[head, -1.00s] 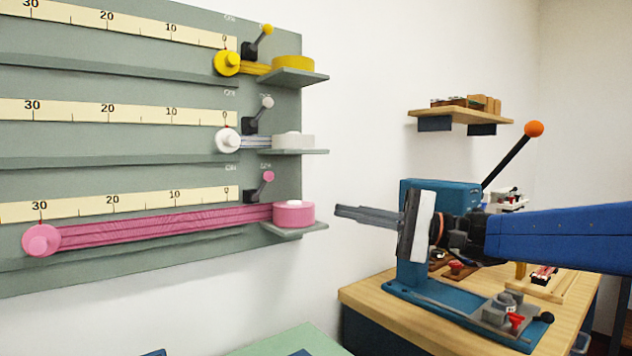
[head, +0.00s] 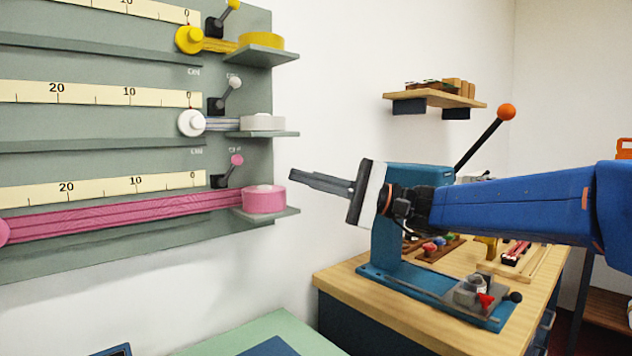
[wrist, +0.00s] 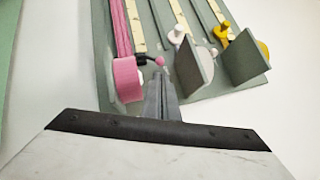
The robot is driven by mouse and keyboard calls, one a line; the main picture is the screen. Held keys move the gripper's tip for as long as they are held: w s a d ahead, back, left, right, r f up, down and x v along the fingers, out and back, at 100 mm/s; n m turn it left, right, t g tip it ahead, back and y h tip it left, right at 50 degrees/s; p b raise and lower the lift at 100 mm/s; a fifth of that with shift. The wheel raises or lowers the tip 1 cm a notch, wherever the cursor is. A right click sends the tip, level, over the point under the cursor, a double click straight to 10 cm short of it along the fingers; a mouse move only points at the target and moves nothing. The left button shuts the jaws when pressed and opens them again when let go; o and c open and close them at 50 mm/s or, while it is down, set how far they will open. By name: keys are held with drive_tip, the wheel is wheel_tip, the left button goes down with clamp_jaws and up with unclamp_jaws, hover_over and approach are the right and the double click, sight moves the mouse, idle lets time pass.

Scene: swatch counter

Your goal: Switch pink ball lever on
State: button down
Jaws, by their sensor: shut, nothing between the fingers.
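The pink ball lever (head: 236,160) stands on a dark block at the right end of the lowest scale, tilted up to the right. It also shows in the wrist view (wrist: 160,61), just beyond the fingertips. A pink roll (head: 265,199) sits on a small shelf below and right of the lever, with a pink band (head: 120,215) stretched left from it. My gripper (head: 292,175) is shut and empty, to the right of the lever and apart from it, pointing left at the board. In the wrist view, the shut fingers (wrist: 160,88) are beside the pink roll.
White (head: 234,83) and yellow (head: 232,5) ball levers stand above on the same grey-green board (head: 100,127). Small shelves (head: 285,210) jut out at its right edge. A wooden bench (head: 345,275) with a blue press (head: 385,230) is below my arm. A wall shelf (head: 430,97) hangs behind.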

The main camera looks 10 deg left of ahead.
drive_tip(key=x, duration=0.9)
drive_tip(key=shift+a+r, duration=0.1)
drive_tip(key=shift+a, duration=0.15)
drive_tip(key=shift+s+a+r+n+h, duration=0.15)
drive_tip(key=shift+r+n+h, duration=0.15)
drive_tip(key=shift+n, duration=0.2)
drive_tip(key=shift+s+a+r+n+h, duration=0.15)
drive_tip(key=shift+s+r+n+h, duration=0.15)
drive_tip(key=shift+n+h, duration=0.3)
drive_tip(key=shift+s+a+r+n+h, duration=0.15)
drive_tip(key=shift+a+r+n+h, duration=0.05)
drive_tip(key=shift+r+n+h, duration=0.35)
drive_tip(key=shift+s+a, duration=0.1)
drive_tip(key=shift+s+a+r, duration=0.5)
drive_tip(key=shift+s+a, duration=0.1)
drive_tip(key=shift+s, duration=0.1)
drive_tip(key=shift+s+a, duration=0.1)
drive_tip(key=w+d, duration=0.1)
drive_tip(key=d, duration=1.6)
drive_tip(key=shift+w+d+r, duration=0.2)
drive_tip(key=shift+w+r, duration=0.05)
drive_tip(key=shift+w, duration=0.1)
